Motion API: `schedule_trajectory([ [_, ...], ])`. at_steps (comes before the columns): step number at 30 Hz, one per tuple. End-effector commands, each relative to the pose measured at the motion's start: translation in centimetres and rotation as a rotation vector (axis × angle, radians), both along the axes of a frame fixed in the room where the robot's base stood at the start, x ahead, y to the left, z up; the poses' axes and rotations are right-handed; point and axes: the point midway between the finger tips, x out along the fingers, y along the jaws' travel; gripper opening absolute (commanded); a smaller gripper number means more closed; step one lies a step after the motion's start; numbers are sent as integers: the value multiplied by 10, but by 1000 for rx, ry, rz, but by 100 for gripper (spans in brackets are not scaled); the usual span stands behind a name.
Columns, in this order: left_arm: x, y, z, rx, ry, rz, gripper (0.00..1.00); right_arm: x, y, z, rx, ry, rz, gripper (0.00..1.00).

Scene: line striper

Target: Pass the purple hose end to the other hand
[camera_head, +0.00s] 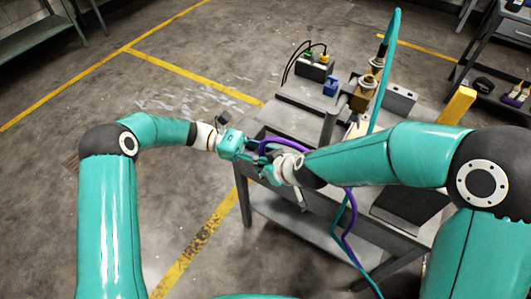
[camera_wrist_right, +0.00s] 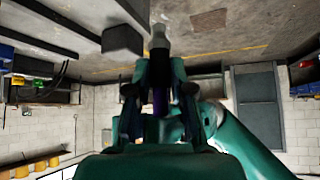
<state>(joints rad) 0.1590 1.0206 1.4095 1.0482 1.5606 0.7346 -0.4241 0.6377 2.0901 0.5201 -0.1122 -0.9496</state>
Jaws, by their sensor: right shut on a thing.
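The purple hose (camera_head: 347,222) arcs between my two grippers, passes behind my right forearm and hangs down over the front of the cart. My right gripper (camera_head: 264,165) is shut on the purple hose end. In the right wrist view a purple piece (camera_wrist_right: 160,98) shows between the fingers, and a pale grey tip (camera_wrist_right: 159,38) sticks out past them. My left gripper (camera_head: 254,153) is right beside the right one, facing it. Its fingers overlap the right gripper in the picture, so I cannot tell whether they are open or touch the hose.
The grey cart (camera_head: 300,212) stands below and behind the grippers. Floor at left is clear.

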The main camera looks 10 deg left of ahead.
Motion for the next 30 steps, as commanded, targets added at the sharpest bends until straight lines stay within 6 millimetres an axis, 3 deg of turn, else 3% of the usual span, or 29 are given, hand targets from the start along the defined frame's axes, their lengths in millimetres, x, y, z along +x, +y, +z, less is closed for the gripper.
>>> schedule_trajectory([
  [1,0,0,0,0,0,0,23,0,0,0,1,-1,0,0],
  [5,0,0,0,1,0,1,2,0,0,0,0,0,0,0],
  [9,1,0,0,2,-1,3,0,-1,1,0,0,1,3,0],
  [10,1,0,0,2,-2,4,0,-1,1,0,0,1,3,25],
  [15,1,0,0,1,-2,3,0,-1,0,0,0,1,3,51],
  [30,0,0,0,0,0,0,0,-4,-4,7,1,-1,-1,51],
])
